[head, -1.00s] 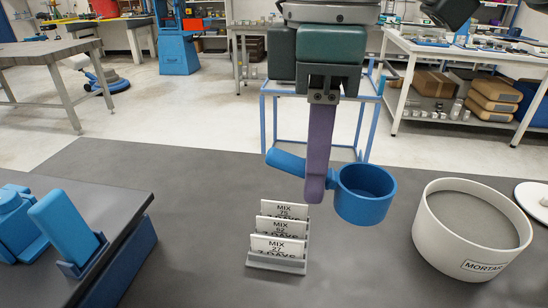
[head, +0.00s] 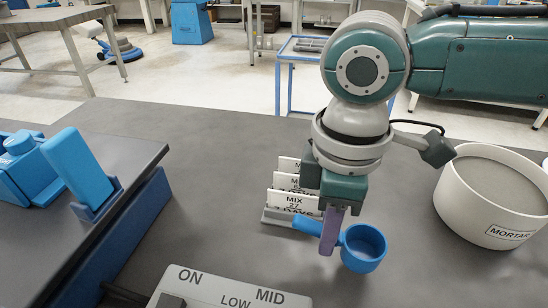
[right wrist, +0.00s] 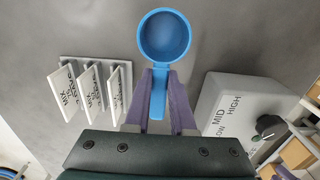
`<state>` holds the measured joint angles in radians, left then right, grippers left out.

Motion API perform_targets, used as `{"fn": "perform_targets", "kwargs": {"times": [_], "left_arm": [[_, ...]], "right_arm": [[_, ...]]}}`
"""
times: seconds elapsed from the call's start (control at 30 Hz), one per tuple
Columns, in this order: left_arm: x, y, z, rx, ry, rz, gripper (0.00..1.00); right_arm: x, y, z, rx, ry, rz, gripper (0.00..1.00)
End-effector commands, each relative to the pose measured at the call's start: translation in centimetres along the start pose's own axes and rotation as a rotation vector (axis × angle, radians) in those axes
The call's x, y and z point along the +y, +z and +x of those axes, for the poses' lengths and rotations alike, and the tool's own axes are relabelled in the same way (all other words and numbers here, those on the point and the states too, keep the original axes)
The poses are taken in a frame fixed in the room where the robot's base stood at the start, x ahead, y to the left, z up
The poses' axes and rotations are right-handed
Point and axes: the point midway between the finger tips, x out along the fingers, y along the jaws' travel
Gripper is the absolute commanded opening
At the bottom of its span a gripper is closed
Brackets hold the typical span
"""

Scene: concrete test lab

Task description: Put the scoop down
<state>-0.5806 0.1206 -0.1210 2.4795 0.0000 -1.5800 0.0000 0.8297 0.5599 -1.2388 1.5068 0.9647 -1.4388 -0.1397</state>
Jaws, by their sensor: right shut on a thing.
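The blue scoop (head: 364,248) shows at the front middle in the head view, its round cup open upward and empty. My right gripper (head: 332,238) is shut on its handle, with the cup to the right of the purple fingers. In the right wrist view the scoop (right wrist: 165,38) points away from the palm, its handle between the two fingers of my right gripper (right wrist: 158,88). The scoop is low over the dark tabletop (head: 225,190); I cannot tell whether it touches it. My left gripper is not in view.
A rack of MIX cards (head: 291,203) stands close left of and behind the gripper. A MORTAR bowl (head: 510,233) with grey contents is at right. A control box (head: 225,290) with speed labels is in front. A blue device (head: 80,170) is at left. Tabletop between is bare.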

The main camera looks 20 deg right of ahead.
Motion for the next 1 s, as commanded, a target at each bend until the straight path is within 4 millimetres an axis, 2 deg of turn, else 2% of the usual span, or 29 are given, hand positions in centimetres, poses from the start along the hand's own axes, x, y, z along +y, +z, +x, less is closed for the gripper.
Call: {"fn": "perform_targets", "kwargs": {"times": [0.03,0.17,0.57,0.6,0.83,1.0], "left_arm": [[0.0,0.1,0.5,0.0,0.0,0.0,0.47],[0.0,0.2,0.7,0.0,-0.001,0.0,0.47],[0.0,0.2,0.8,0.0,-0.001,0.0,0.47],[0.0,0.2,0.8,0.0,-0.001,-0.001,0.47],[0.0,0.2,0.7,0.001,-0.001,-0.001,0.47],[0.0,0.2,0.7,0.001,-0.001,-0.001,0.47]], "right_arm": [[-0.1,0.0,1.2,-0.002,-0.003,0.001,0.0],[0.0,0.0,2.6,-0.001,-0.001,0.001,0.0],[0.0,0.0,3.1,0.0,-0.001,0.0,0.0],[0.0,0.0,3.0,0.0,0.0,0.0,0.27],[0.0,0.0,3.0,0.0,0.0,0.0,0.53],[0.0,0.0,2.9,0.0,0.0,0.0,0.53]]}}
